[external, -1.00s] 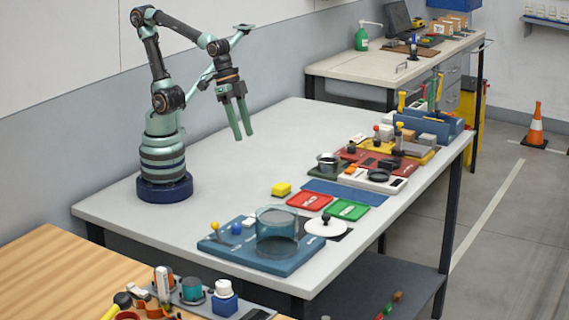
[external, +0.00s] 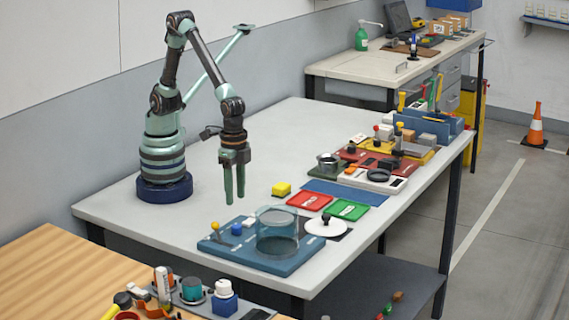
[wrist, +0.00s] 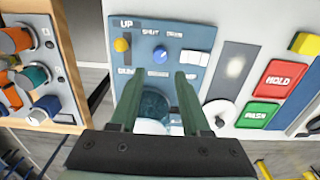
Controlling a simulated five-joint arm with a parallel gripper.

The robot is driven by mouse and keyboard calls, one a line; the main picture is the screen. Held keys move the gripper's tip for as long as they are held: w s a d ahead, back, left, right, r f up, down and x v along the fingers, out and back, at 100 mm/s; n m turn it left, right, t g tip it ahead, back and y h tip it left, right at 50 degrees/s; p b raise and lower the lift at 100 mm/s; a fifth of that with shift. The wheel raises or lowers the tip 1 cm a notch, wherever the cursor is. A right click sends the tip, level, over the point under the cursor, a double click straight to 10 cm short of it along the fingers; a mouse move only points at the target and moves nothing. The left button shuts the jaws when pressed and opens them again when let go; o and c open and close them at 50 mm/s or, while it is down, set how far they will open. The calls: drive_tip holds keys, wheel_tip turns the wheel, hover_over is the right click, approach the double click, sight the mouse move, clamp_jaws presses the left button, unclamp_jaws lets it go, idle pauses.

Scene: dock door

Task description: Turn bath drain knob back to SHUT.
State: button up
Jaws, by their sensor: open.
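The blue drain knob (wrist: 160,53) sits on the blue bath panel (wrist: 205,33) between a yellow knob (wrist: 122,45) and a white block (wrist: 195,57). Its pale mark seems to point up and right, toward the right-hand label and away from SHUT; the mark is small. In the external view the knob (external: 237,229) is near the panel's back edge. My gripper (external: 235,200) points down, open and empty, above the knob and apart from it. In the wrist view its fingertips (wrist: 157,78) are either side of the knob's column, just below it in the picture.
A clear cylinder (external: 277,232) stands on the panel close to the knob. A white disc (external: 325,228) lies to its right. The table left of the panel is clear.

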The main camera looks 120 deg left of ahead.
sight(236, 225)
wheel_tip(236, 225, down, 9)
drive_tip(key=shift+r, duration=0.15)
drive_tip(key=shift+c, duration=0.4)
clamp_jaws()
